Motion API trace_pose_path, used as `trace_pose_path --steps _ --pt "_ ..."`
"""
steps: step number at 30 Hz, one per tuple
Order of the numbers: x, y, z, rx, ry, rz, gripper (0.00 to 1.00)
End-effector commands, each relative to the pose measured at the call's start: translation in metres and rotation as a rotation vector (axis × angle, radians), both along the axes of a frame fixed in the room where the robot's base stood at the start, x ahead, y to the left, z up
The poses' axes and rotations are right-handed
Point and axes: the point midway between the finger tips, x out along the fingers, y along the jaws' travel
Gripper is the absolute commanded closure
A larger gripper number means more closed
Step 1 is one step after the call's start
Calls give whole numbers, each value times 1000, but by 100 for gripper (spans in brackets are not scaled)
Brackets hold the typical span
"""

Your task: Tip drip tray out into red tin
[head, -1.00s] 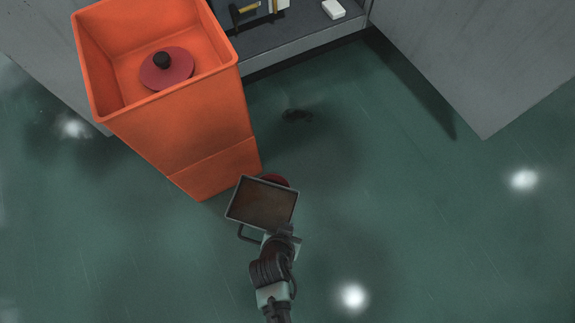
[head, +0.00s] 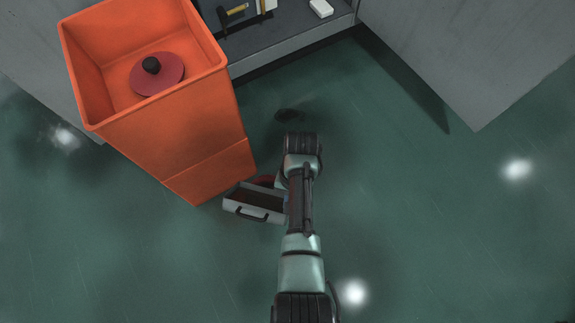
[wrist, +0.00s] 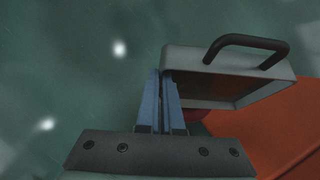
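The drip tray (head: 236,205) is a shallow grey box with a brown inside and a black handle on one wall. It is held tilted over the floor at the right of the orange bin's foot. My gripper (wrist: 166,76) has its blue fingers shut on the tray's edge in the wrist view, where the tray (wrist: 180,58) extends to the right with its handle uppermost. In the head view my arm hides the gripper. The red tin (head: 265,181) shows only as a red sliver behind the tray; its opening is hidden, and I cannot tell whether anything is pouring.
A tall orange bin (head: 190,130) stands at the left, close to the tray. A red disc with a black knob (head: 158,75) lies inside it. A grey shelf (head: 290,45) with small items is at the back. The green floor to the right is clear.

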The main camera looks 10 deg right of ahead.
Motion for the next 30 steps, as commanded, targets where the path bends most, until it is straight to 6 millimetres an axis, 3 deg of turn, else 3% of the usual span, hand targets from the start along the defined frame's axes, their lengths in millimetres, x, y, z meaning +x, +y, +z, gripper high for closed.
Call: trace_pose_path --steps 15,30 --pt "20 -10 4 110 214 -2 100" --pt "22 -12 10 128 249 0 100"
